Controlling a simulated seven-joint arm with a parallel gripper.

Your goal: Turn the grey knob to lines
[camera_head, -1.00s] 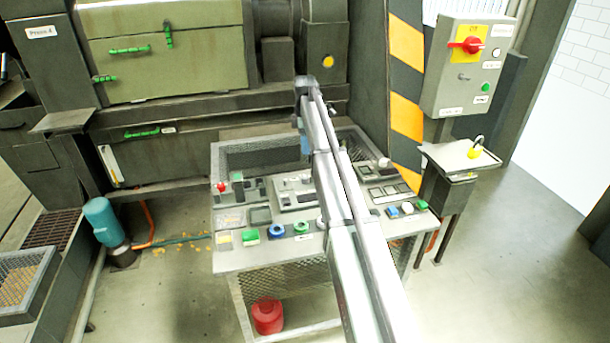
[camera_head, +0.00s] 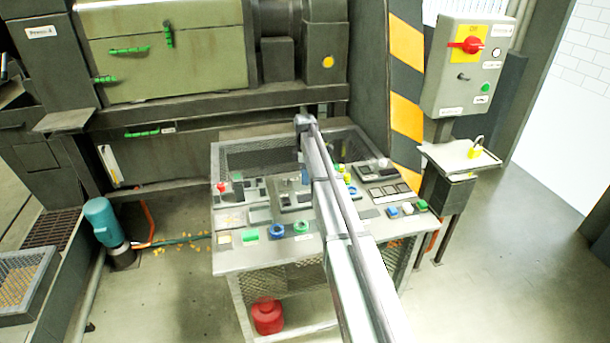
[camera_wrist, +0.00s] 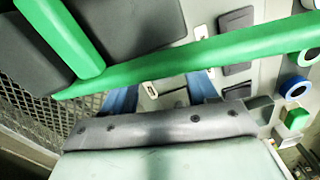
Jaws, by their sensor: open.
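A small grey knob (camera_head: 464,76) is on the front of the grey control box (camera_head: 440,62) at the upper right of the head view, below a red switch on a yellow plate. Its setting is too small to read. My gripper (camera_head: 306,176) is well to the left of this box, over the table panel and partly hidden behind my arm. In the wrist view its two blue fingers (camera_wrist: 162,93) are apart, with no object seen held between them. A green bar crosses that view and hides their tips. The knob does not show in the wrist view.
The table panel (camera_head: 231,261) carries several buttons, blue rings and dark plates under my arm. A small stand with a yellow padlock (camera_head: 474,153) is below the control box. A striped post (camera_head: 406,80) stands left of the box. Open floor lies at the right.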

